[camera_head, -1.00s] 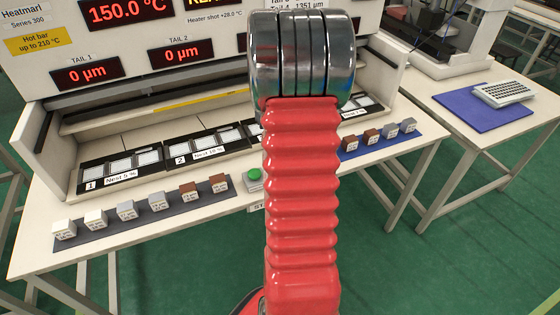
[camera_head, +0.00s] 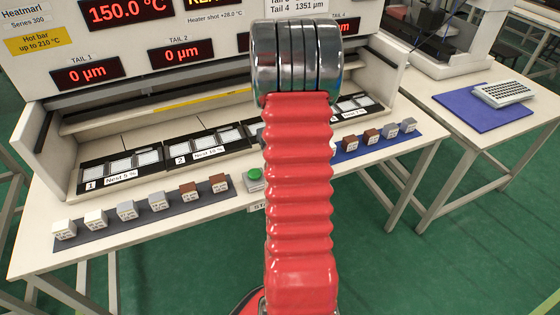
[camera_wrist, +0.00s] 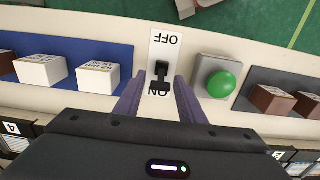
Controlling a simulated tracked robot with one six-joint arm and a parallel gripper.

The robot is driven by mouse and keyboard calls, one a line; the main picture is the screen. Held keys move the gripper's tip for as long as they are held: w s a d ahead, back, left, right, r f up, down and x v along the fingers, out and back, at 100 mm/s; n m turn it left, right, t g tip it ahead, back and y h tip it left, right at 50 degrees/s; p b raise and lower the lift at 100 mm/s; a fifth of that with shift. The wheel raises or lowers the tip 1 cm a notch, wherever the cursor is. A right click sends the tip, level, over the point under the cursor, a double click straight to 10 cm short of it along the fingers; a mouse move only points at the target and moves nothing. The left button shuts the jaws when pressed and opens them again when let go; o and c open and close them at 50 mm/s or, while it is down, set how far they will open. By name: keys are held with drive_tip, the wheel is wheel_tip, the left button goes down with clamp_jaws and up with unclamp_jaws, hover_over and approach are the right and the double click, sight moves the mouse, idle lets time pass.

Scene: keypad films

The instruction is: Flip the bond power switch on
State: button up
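The bond power switch (camera_wrist: 162,72) shows in the wrist view as a black toggle on a white plate (camera_wrist: 166,50). The plate reads OFF at its top and ON at its bottom, both upside down. The dark lever reaches down to the ON lettering and partly covers it; I cannot tell for sure which way it is thrown. My gripper (camera_wrist: 158,92) is open, with one purple-grey finger on each side of the lever and gaps between. In the head view my own red arm hides the switch and gripper.
A green button (camera_wrist: 221,85) on a grey box sits just right of the switch plate; it also shows in the head view (camera_head: 254,175). Labelled blocks stand on a blue strip (camera_wrist: 118,58) and a dark strip (camera_wrist: 262,76). The heat machine's nests (camera_head: 120,165) lie behind.

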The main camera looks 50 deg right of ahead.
drive_tip(key=c, duration=0.9)
drive_tip(key=shift+o, duration=0.2)
drive_tip(key=shift+w+d, duration=0.1)
drive_tip(key=shift+w+d+f+g+y, duration=0.2)
drive_tip(key=shift+g+y, duration=0.3)
drive_tip(key=shift+g, duration=0.4)
drive_tip(key=o, duration=1.1)
drive_tip(key=shift+a, duration=0.1)
drive_tip(key=shift+c, duration=0.2)
drive_tip(key=shift+w+r, duration=0.1)
drive_tip(key=shift+r, duration=0.05)
